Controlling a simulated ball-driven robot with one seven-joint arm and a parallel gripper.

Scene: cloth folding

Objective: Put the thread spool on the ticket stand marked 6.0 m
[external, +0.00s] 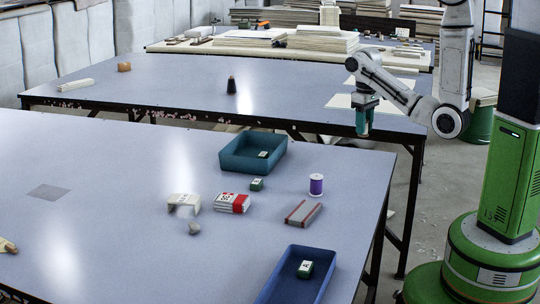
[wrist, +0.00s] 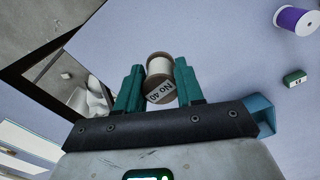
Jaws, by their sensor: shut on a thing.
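My gripper (external: 363,124) is raised near the far right corner of the near table. In the wrist view my gripper (wrist: 159,82) is shut on a cream thread spool (wrist: 159,64) with a "No 40" label on its end. That spool cannot be made out in the external view. A purple thread spool (external: 316,185) stands upright on the table. Small green ticket stands with white tickets show: one on the bare table (external: 257,185), one in the teal tray (external: 263,154), one in the blue tray (external: 305,269). Their markings are too small to read.
The teal tray (external: 234,165) and blue tray (external: 329,264) stand on the near table. A white packet (external: 184,203), a red-white packet (external: 231,204), a grey lump (external: 194,229) and a grey-red notebook (external: 303,213) lie between them. The table's left is mostly clear.

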